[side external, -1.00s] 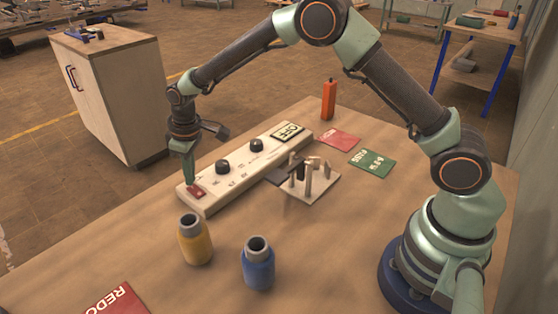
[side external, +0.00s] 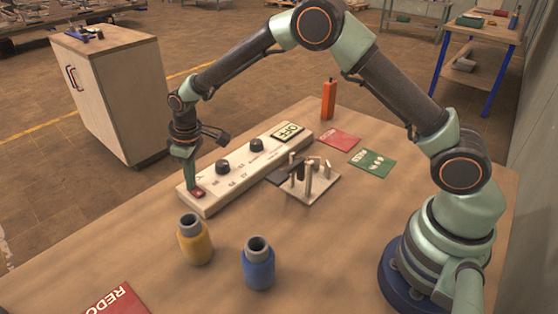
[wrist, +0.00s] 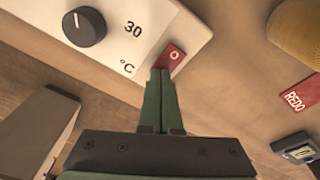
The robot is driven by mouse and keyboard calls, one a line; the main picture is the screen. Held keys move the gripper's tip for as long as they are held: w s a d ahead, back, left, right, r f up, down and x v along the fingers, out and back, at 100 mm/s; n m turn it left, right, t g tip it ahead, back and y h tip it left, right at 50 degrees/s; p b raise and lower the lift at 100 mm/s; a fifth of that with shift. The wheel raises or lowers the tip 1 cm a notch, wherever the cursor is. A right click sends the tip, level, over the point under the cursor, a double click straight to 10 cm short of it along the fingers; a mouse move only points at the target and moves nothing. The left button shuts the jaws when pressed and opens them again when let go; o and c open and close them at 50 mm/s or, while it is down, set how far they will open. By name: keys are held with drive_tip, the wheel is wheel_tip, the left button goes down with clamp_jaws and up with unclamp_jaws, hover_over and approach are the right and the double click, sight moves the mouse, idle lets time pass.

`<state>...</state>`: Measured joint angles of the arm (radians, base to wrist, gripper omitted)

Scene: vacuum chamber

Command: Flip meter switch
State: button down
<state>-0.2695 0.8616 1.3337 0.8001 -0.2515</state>
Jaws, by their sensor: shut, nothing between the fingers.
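The meter (side external: 235,172) is a long cream panel lying on the table, with black knobs and a display reading OFF (side external: 288,131) at its far end. Its red rocker switch (side external: 198,192) is at the near left end and shows a white "O" mark in the wrist view (wrist: 171,57). My gripper (side external: 192,187) points down with its green fingers shut and empty. The fingertips (wrist: 161,72) are right at the switch's edge and seem to touch it; the exact contact is hard to tell. The fingers partly cover the switch in the side view.
A yellow bottle (side external: 195,243) and a blue bottle (side external: 258,268) stand in front of the meter. A small stand with posts (side external: 309,186) is to its right. A red REDO card (side external: 117,300) is at the front.

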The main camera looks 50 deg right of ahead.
drive_tip(key=shift+r, duration=3.45)
drive_tip(key=s+d+r+m+t, duration=0.25)
drive_tip(key=s+d+r, duration=0.6)
drive_tip(key=r, duration=0.45)
drive_tip(key=s+d+m, duration=0.1)
drive_tip(key=s+d, duration=0.2)
drive_tip(key=s, duration=0.4)
drive_tip(key=s+d+m+t, duration=0.1)
drive_tip(key=s+d+m, duration=0.1)
drive_tip(key=s, duration=0.6)
drive_tip(key=shift+d+r, duration=0.3)
drive_tip(key=shift+d, duration=0.15)
